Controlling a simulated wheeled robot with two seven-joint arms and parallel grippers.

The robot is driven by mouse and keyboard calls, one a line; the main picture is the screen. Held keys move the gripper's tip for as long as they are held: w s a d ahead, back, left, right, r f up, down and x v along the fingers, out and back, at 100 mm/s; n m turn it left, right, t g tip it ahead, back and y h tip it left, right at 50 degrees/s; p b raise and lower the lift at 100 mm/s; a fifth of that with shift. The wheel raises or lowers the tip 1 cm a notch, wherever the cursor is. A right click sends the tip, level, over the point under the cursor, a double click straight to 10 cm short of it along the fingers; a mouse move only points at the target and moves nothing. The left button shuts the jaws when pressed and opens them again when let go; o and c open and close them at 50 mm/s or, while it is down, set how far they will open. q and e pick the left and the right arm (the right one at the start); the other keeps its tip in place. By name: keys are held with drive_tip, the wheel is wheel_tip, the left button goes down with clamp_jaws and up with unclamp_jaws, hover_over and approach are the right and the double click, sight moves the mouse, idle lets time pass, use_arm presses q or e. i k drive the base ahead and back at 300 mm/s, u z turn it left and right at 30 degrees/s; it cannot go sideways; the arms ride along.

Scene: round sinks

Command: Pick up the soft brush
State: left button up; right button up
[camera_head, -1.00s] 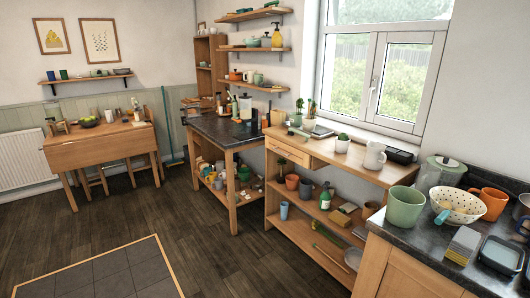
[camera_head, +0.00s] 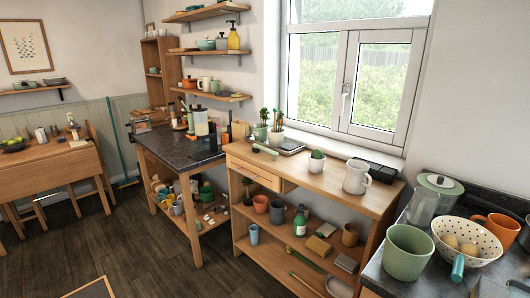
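I cannot pick out the soft brush for certain. A small pale-green and white long item (camera_head: 265,150) lies on the wooden workbench, below the window; it is too small to identify. A thin green stick-like item (camera_head: 307,283) lies on the bench's bottom shelf. A teal handle-like piece (camera_head: 458,268) stands at the front of the dotted colander (camera_head: 482,246). A blue-green long-handled tool (camera_head: 117,140), like a broom, leans on the far wall. Neither of my grippers is in view.
The wooden workbench (camera_head: 330,183) holds a white jug (camera_head: 356,176) and potted plants. A dark-topped table (camera_head: 178,146) stands left of it. A dark counter with a green pot (camera_head: 407,252) is close at right. The wooden floor (camera_head: 130,240) at left is clear.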

sight(256, 147)
drive_tip(key=u, duration=0.65)
drive_tip(key=i, duration=1.65)
drive_tip(key=z, duration=0.85)
drive_tip(key=i, duration=0.5)
drive_tip(key=z, duration=0.6)
